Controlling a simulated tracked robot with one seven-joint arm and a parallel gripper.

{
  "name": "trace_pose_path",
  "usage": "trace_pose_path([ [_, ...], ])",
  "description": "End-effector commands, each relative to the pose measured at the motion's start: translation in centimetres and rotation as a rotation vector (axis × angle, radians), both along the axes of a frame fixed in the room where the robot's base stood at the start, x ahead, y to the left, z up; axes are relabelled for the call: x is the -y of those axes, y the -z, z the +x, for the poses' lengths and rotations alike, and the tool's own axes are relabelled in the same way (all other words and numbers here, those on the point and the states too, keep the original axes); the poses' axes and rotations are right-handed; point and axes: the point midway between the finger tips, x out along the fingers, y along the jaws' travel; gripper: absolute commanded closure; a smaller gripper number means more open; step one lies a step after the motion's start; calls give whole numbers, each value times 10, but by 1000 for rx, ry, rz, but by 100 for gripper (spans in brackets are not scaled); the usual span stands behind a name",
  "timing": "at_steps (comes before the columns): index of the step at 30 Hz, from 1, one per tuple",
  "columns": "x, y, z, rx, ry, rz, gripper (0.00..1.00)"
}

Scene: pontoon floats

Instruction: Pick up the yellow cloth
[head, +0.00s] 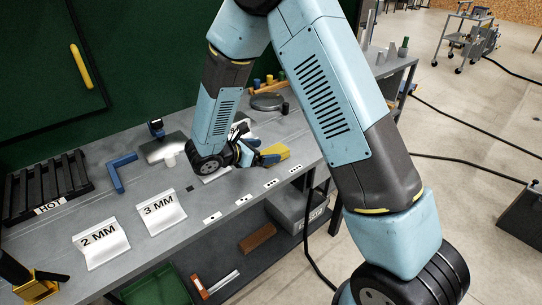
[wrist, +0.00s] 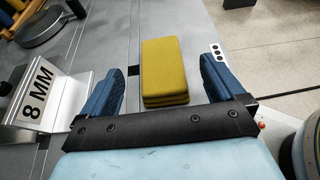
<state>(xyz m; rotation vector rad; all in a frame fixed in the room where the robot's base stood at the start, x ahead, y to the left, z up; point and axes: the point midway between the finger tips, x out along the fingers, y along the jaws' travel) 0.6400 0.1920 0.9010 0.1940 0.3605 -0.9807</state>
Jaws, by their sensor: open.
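The yellow cloth (wrist: 161,68) is a folded, stacked block lying on the grey bench top. It also shows in the head view (head: 277,152), partly hidden by my gripper. My gripper (wrist: 163,75) is open, with one blue finger on each side of the cloth. In the wrist view a gap shows between the cloth and each finger. In the head view my gripper (head: 262,153) is low over the bench by the cloth. Whether the fingertips touch the bench is unclear.
An 8 MM sign (wrist: 40,95) stands left of my gripper, near a round pan (wrist: 52,24). The bench also holds 2 MM (head: 101,243) and 3 MM (head: 161,212) signs, a blue angle piece (head: 121,173) and a dark HOT rack (head: 48,188). The bench's front edge is close to the cloth.

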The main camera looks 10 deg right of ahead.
Motion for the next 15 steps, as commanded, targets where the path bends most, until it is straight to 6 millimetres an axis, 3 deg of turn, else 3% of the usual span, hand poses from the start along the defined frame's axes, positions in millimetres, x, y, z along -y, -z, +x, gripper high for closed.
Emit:
trace_pose_path([
  [7,9,5,5,1,0,-1,4],
  [15,36,20,21,-1,2,0,4],
])
